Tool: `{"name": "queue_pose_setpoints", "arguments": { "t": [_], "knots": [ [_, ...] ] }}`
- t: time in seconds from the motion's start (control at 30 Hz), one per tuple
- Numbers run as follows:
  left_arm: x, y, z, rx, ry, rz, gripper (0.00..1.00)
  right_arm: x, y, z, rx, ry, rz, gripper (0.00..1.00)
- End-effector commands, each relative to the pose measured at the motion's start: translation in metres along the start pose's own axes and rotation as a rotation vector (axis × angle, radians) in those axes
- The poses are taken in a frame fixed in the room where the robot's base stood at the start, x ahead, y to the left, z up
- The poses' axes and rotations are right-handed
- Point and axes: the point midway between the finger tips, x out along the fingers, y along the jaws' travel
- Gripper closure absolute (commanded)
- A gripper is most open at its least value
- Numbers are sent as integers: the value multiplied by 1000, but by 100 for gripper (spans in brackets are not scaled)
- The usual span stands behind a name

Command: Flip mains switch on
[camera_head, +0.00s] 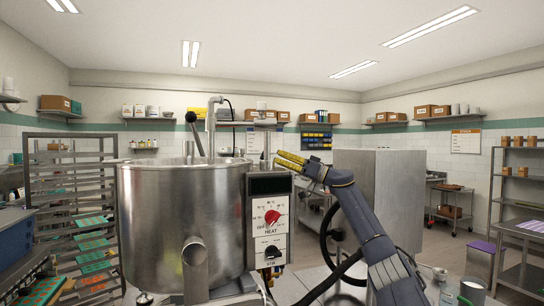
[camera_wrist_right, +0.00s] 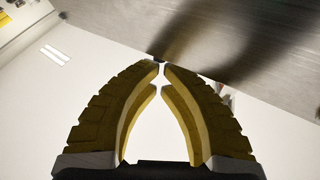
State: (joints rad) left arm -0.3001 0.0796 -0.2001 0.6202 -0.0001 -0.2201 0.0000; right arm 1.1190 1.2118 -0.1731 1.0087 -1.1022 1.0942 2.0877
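The steel kettle (camera_head: 185,225) stands left of centre with its control box (camera_head: 258,238) on its right side. The box has a dark window (camera_head: 270,185), a red HEAT knob (camera_head: 272,217) and a black STIR knob (camera_head: 272,252). I cannot pick out a mains switch for certain. My right gripper (camera_head: 277,160) is at the box's top edge, yellow fingers pointing left. In the right wrist view its fingertips (camera_wrist_right: 162,68) nearly meet, with nothing clearly held between them. A small dark bit (camera_wrist_right: 158,58) shows just beyond the tips beside a grey metal surface. My left gripper is out of view.
A tall steel cabinet (camera_head: 395,190) stands behind. A rack of coloured trays (camera_head: 75,215) is at left. Shelving (camera_head: 515,195) and a purple-topped bin (camera_head: 482,262) are at right.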

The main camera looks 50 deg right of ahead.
Motion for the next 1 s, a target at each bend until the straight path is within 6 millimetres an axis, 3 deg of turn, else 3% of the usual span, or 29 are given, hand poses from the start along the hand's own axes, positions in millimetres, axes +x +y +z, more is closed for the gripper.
{"name": "queue_pose_setpoints", "arguments": {
  "t": [0.4,1.0],
  "knots": [
    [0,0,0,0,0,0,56,29,0,0,1,-1,-2,100],
    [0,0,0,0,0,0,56,34,-1,1,0,-3,-3,100]
  ]
}}
